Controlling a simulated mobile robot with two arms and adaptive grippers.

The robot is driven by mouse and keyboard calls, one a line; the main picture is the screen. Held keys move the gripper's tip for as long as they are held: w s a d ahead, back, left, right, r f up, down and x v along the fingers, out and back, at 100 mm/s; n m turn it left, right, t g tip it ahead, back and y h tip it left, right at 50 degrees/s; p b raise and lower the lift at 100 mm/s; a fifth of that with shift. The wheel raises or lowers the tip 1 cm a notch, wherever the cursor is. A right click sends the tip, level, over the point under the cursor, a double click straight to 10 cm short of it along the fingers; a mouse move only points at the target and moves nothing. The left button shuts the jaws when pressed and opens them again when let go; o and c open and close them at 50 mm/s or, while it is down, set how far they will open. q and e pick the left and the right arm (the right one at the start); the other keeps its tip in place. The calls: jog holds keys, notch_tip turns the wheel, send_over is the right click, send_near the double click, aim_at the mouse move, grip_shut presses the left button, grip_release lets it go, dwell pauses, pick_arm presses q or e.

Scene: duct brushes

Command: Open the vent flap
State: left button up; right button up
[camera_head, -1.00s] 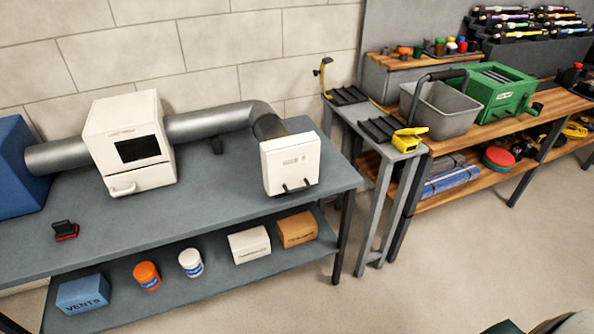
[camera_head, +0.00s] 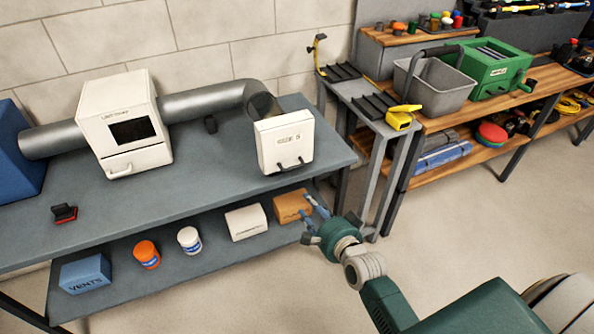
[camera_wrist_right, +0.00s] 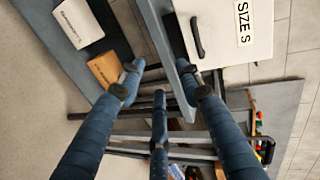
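The white vent flap (camera_head: 285,135) stands at the open end of the grey duct, near the right end of the blue-grey bench. It has a dark handle (camera_head: 290,164) low on its front. In the right wrist view the flap (camera_wrist_right: 222,22) shows at the top with a "SIZE S" label, its black handle (camera_wrist_right: 197,36) beside the label. My right gripper (camera_head: 312,207) is in front of the bench, lower than the flap and apart from it. Its fingers (camera_wrist_right: 160,78) are spread and empty. My left gripper is not in view.
The bench (camera_head: 215,205) has its edge close to my right gripper. An orange-brown box (camera_head: 291,206) and a white box (camera_head: 246,221) lie on its lower shelf. A white housing (camera_head: 124,125) sits along the duct (camera_head: 208,102). A narrow grey stand (camera_head: 372,108) is to the right.

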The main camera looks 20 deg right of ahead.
notch_tip(320, 180, up, 5)
jog(key=w+m+t, duration=0.1)
send_near(291, 152)
jog(key=w+f, duration=0.4)
jog(key=f, duration=0.1)
jog(key=shift+a+f, duration=0.25)
jog(key=shift+f, duration=0.05)
jog(key=shift+c, duration=0.5)
grip_shut()
